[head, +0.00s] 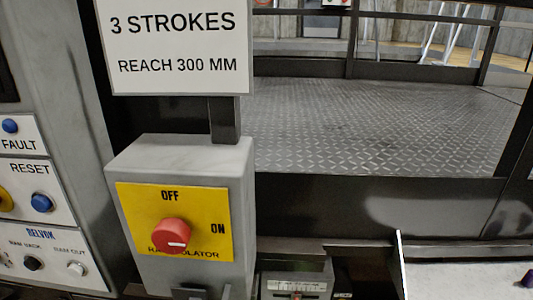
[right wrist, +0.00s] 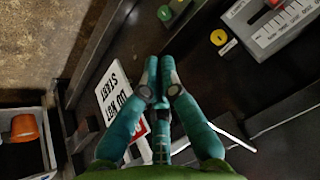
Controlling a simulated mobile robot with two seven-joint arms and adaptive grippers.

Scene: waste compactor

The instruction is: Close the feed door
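I cannot clearly pick out the feed door in either view. In the head view a dark machine panel (head: 340,205) runs below a tread-plate surface (head: 370,125), and a thin white upright edge (head: 400,262) stands at the lower right. A similar thin white strip (right wrist: 232,136) shows in the right wrist view, right of my right gripper (right wrist: 159,62). The gripper's teal fingers have their tips side by side, almost touching, with nothing visible held between them. Neither gripper shows in the head view, and my left gripper is in no view.
A grey isolator box (head: 185,270) with a red knob (head: 171,235) stands at centre left. A control panel (head: 35,215) is on the far left. In the wrist view, a "do not start" sign (right wrist: 119,107) lies beside the fingers, and an orange container (right wrist: 23,127) sits at left.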

